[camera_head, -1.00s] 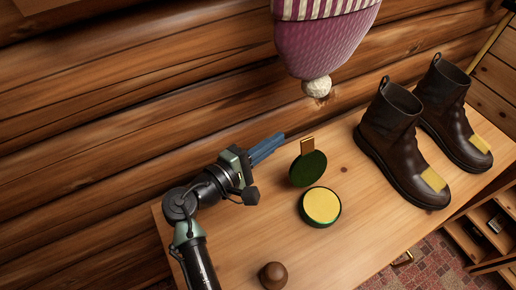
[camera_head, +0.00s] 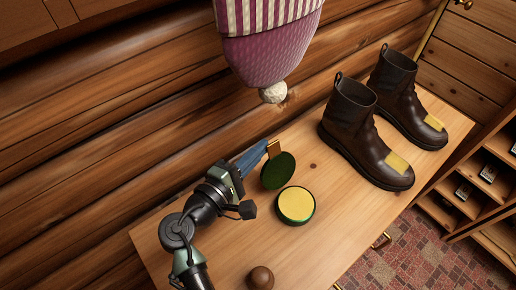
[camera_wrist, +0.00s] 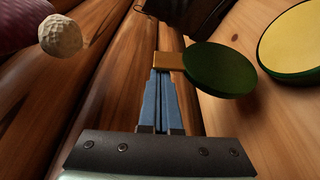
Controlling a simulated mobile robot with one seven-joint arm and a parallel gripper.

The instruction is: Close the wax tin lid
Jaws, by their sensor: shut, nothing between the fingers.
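The wax tin (camera_head: 296,204) sits on the wooden bench top, round and green-rimmed with yellow wax showing. It also shows at the right edge of the wrist view (camera_wrist: 292,42). Its dark green lid (camera_head: 278,171) stands open, tilted up on the wall side of the tin, with a brass tab (camera_head: 273,148) at its upper edge. My gripper (camera_head: 262,148) has blue fingers, shut and empty, between the lid and the log wall. In the wrist view the fingertips (camera_wrist: 165,75) are right at the brass tab (camera_wrist: 169,61), beside the lid (camera_wrist: 219,68); I cannot tell whether they touch.
Two dark brown boots (camera_head: 366,135) with yellow patches stand to the right on the bench. A brown knob (camera_head: 260,278) is near the front. A purple knitted hat with a white pompom (camera_head: 273,93) hangs above. The log wall runs close behind my gripper.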

